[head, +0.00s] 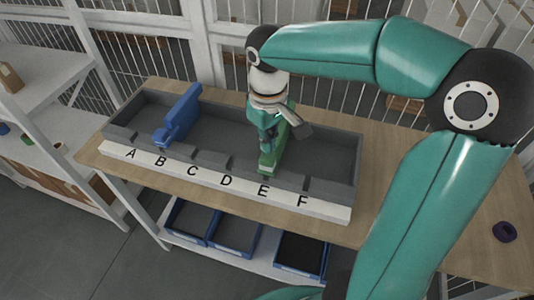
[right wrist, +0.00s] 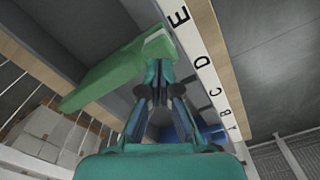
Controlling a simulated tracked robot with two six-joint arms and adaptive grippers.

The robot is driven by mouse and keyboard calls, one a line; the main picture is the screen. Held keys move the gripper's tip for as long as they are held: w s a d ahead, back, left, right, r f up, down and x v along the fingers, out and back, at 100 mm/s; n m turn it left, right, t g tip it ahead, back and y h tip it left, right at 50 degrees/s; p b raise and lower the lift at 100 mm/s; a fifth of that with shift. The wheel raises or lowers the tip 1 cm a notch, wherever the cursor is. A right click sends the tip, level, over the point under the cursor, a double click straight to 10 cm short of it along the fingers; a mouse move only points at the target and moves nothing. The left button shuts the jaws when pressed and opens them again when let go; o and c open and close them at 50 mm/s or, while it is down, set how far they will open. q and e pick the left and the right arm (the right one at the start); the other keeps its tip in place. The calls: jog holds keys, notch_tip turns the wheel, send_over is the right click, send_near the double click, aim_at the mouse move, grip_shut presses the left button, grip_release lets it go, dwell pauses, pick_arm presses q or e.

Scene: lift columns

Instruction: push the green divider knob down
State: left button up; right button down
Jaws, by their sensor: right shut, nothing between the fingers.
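The green divider (head: 268,162) stands across the grey tray (head: 352,185), its front end by the letter E. In the right wrist view the green divider (right wrist: 115,72) is large, left of the fingers, with a paler patch on its end near the letters; I cannot make out its knob clearly. My right gripper (head: 277,132) points down over the divider and hides part of it in the head view. Its fingers, also in the right wrist view (right wrist: 160,72), are together and empty, close to the divider's end; I cannot tell whether they touch it. My left gripper is out of view.
A blue divider (head: 180,117) stands in the tray near B and C. The white strip (head: 225,182) along the tray's front bears letters A to F. The wooden table (head: 385,150) is bare right of the tray, except for a dark purple ring (head: 504,232). Blue bins (head: 234,236) sit below.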

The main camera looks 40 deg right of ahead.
jog(key=shift+f, duration=0.2)
jog(key=shift+f+b, duration=1.45)
jog(key=shift+f, duration=0.2)
jog(key=shift+r, duration=0.1)
notch_tip(320, 180, up, 9)
jog(key=p, duration=0.7)
jog(key=shift+p, duration=0.4)
